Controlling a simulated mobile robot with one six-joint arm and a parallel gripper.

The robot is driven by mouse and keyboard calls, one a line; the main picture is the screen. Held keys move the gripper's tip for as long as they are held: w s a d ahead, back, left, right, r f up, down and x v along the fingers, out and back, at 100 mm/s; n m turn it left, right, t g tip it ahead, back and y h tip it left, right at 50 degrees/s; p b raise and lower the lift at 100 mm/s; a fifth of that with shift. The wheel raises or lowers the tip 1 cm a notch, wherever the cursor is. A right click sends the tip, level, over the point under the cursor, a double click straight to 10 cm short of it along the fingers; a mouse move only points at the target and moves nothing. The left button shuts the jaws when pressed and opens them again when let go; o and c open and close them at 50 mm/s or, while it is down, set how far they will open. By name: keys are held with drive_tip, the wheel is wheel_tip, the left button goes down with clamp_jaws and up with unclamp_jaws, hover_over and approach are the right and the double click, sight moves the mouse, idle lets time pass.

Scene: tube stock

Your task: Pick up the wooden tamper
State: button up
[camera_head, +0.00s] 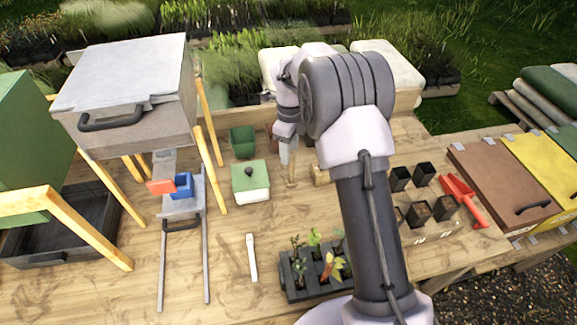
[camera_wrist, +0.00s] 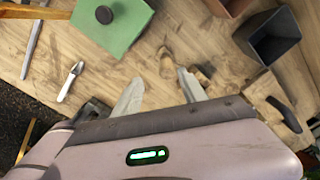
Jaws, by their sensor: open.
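A pale wooden block with a dark bar-like grip (camera_wrist: 277,107) lies at the right of the wrist view and looks like the tamper, though I cannot be sure. In the head view the block (camera_head: 320,177) is partly hidden behind my arm. A slim wooden piece (camera_head: 291,174) stands or lies just in front of my gripper (camera_head: 288,152); wooden parts also show beyond the right finger in the wrist view (camera_wrist: 203,73). My gripper (camera_wrist: 160,90) is open, with its two fingers apart and nothing visibly held between them. The block is right of the fingers in the wrist view.
A green-lidded box (camera_head: 251,183) and a green pot (camera_head: 243,141) stand left of my gripper. A dark square pot (camera_wrist: 272,38) is at the upper right of the wrist view. A seedling tray (camera_head: 300,281) and a white-handled tool (camera_head: 252,258) are nearer the front.

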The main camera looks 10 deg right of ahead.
sight(291, 169)
wheel_tip(291, 169, down, 6)
drive_tip(key=shift+w+d+f+b, duration=0.1)
drive_tip(key=shift+w+d+b, duration=0.05)
drive_tip(key=shift+b, duration=0.2)
drive_tip(key=f, duration=0.3)
drive_tip(key=f+b, duration=0.1)
drive_tip(key=f, duration=0.1)
drive_tip(key=shift+w+d, duration=0.2)
drive_tip(key=shift+w, duration=0.2)
drive_tip(key=shift+s+r, duration=0.1)
drive_tip(key=shift+c, duration=0.7)
clamp_jaws()
